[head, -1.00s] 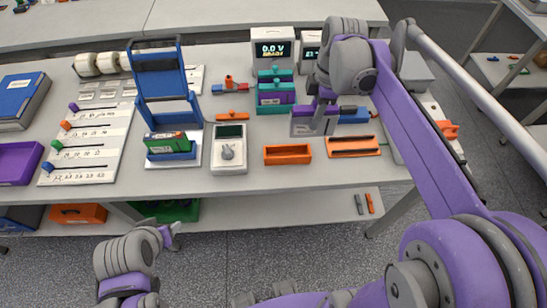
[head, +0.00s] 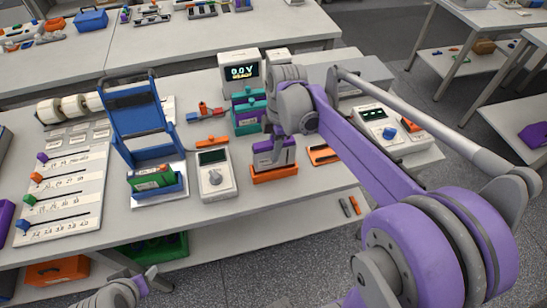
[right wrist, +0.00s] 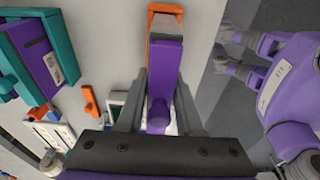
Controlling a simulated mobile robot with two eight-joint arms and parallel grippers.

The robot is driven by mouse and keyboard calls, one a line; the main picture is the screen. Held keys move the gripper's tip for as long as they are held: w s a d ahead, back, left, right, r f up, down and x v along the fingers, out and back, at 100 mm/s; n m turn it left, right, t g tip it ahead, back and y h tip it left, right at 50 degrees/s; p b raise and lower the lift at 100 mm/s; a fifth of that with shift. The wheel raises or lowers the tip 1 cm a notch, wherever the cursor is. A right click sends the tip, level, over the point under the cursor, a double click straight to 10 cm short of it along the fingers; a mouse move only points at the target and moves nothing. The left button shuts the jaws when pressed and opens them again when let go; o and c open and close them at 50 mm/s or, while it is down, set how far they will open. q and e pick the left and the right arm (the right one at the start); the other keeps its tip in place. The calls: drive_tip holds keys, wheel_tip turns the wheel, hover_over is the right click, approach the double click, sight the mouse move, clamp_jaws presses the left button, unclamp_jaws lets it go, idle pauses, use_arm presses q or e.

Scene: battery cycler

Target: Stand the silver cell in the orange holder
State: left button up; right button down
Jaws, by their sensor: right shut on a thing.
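The silver cell (head: 273,158), with a grey face and purple top, stands upright over the orange holder (head: 274,175). Its lower edge is hidden behind the holder's front wall, so I cannot tell whether it rests on the bottom. My right gripper (head: 278,141) is shut on the cell from above. In the right wrist view, the cell's purple top (right wrist: 165,70) lies between the fingers of my right gripper (right wrist: 161,95), and the orange holder (right wrist: 165,10) shows around its far end. My left gripper (head: 147,279) is low at the left, off the table; its jaws are unclear.
Left of the holder stand a grey meter (head: 214,176) and a blue holder (head: 171,190) with a green cell. Teal holders (head: 248,119) and a display unit (head: 240,72) stand behind. An orange tray (head: 323,155) lies close on the right.

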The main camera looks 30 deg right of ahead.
drive_tip(key=shift+f, duration=1.9)
drive_tip(key=shift+f, duration=0.15)
drive_tip(key=c, duration=0.6)
unclamp_jaws()
drive_tip(key=shift+o, duration=0.2)
drive_tip(key=r, duration=0.7)
drive_tip(key=d+r, duration=0.1)
drive_tip(key=r, duration=0.3)
drive_tip(key=shift+s+d+r, duration=0.1)
drive_tip(key=shift+s+r, duration=0.1)
drive_tip(key=shift+r, duration=0.3)
drive_tip(key=s+a+f+m+t+h, duration=0.1)
drive_tip(key=s+a+f+m+t, duration=0.4)
drive_tip(key=s+a+f+m, duration=0.3)
drive_tip(key=s+f+m, duration=0.3)
drive_tip(key=s+m, duration=0.2)
drive_tip(key=m, duration=0.2)
drive_tip(key=shift+s+f, duration=0.35)
drive_tip(key=shift+f, duration=0.05)
